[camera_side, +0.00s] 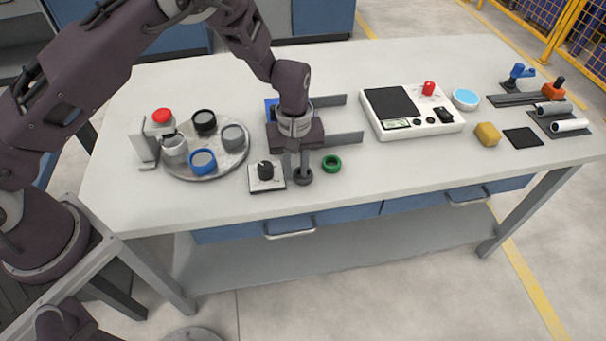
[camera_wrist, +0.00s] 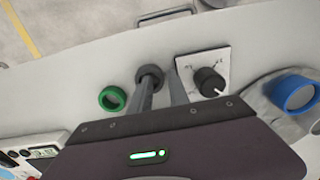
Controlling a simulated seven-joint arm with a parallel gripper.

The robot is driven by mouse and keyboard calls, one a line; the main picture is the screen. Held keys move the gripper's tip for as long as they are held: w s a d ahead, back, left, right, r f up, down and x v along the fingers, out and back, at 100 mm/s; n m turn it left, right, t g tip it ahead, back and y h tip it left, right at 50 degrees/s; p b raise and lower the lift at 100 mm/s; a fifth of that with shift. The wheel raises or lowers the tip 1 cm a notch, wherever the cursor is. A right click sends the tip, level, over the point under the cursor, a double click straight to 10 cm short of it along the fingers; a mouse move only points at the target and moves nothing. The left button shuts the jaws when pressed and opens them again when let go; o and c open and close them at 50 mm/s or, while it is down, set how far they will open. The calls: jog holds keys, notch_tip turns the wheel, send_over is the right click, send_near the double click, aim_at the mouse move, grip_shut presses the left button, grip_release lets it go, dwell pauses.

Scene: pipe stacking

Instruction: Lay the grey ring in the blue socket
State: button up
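The dark grey ring (camera_side: 303,178) is on the table, left of a green ring (camera_side: 331,163). In the wrist view the grey ring (camera_wrist: 150,72) is at the tip of one finger; I cannot tell whether that finger is inside it or in front of it. My gripper (camera_side: 296,165) points down with its fingers apart; the gap (camera_wrist: 164,86) between them looks empty. The blue socket (camera_side: 203,168) is a round blue-rimmed cup on the round grey plate, left of my gripper. It also shows at the right of the wrist view (camera_wrist: 288,104).
The round grey plate (camera_side: 208,176) also carries black and grey cups. A dial on a white square (camera_side: 266,175) lies between the plate and my gripper. Grey rails (camera_side: 345,138) are behind the gripper. A scale (camera_side: 400,122) stands to the right.

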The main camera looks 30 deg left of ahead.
jog(key=shift+f, duration=0.4)
grip_shut()
notch_tip(320, 180, up, 9)
notch_tip(320, 180, up, 5)
send_over(195, 159)
notch_tip(195, 159, down, 10)
jog(key=shift+r, duration=0.15)
